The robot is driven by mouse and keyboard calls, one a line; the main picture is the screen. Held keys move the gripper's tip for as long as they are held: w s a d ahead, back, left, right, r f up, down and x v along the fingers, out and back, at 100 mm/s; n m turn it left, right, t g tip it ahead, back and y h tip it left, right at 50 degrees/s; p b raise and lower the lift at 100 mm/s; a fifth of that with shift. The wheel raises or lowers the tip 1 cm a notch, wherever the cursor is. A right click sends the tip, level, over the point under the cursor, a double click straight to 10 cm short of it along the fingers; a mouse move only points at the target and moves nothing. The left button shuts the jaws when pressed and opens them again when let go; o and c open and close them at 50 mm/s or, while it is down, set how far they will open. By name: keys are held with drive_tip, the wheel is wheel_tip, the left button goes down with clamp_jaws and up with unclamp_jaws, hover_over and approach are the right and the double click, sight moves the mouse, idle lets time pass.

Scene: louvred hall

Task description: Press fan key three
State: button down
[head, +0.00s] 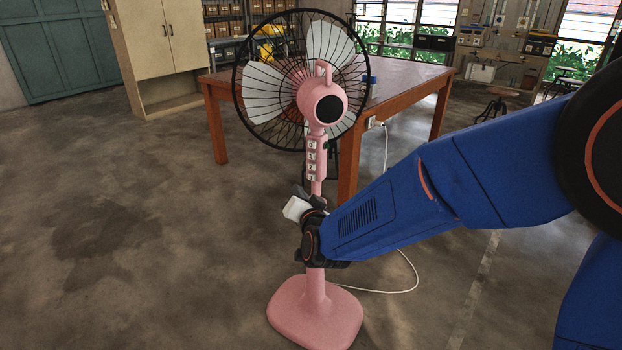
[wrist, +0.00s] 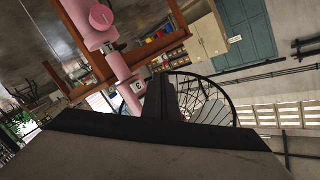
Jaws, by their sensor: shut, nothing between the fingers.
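A pink pedestal fan (head: 316,295) with a black wire cage stands upright on the floor. A column of white keys (head: 311,161) runs down the front of its neck; the digits are small, and I cannot surely read which is key three. My gripper (head: 299,190) is shut and empty, in front of the pole just below the lowest key. I cannot tell whether it touches the fan. In the wrist view the dark fingers (wrist: 165,92) stand beside the pink neck (wrist: 118,66). One key (wrist: 138,86) shows there; the others are hidden.
A wooden table (head: 395,78) stands close behind the fan. A white cord (head: 404,290) lies on the floor to the right of the fan's base. A beige cabinet (head: 160,45) stands at the back left. The floor at the left is clear.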

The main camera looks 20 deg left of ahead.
drive_tip(key=shift+w+d, duration=0.25)
drive_tip(key=shift+w, duration=0.8)
drive_tip(key=shift+w+d, duration=0.2)
drive_tip(key=shift+w, duration=0.8)
drive_tip(key=shift+w, duration=0.15)
idle(0.5)
drive_tip(key=shift+w+d, duration=0.1)
drive_tip(key=shift+w, duration=0.15)
drive_tip(key=shift+w+d, duration=0.1)
drive_tip(key=shift+w, duration=0.3)
idle(0.7)
drive_tip(key=shift+s, duration=0.1)
drive_tip(key=shift+s+a, duration=0.2)
drive_tip(key=shift+s, duration=0.5)
drive_tip(key=shift+s+a, duration=0.2)
drive_tip(key=shift+s, duration=0.6)
drive_tip(key=shift+s+a, duration=0.15)
drive_tip(key=shift+s, duration=0.7)
drive_tip(key=shift+s+a, duration=0.2)
drive_tip(key=shift+s, duration=0.6)
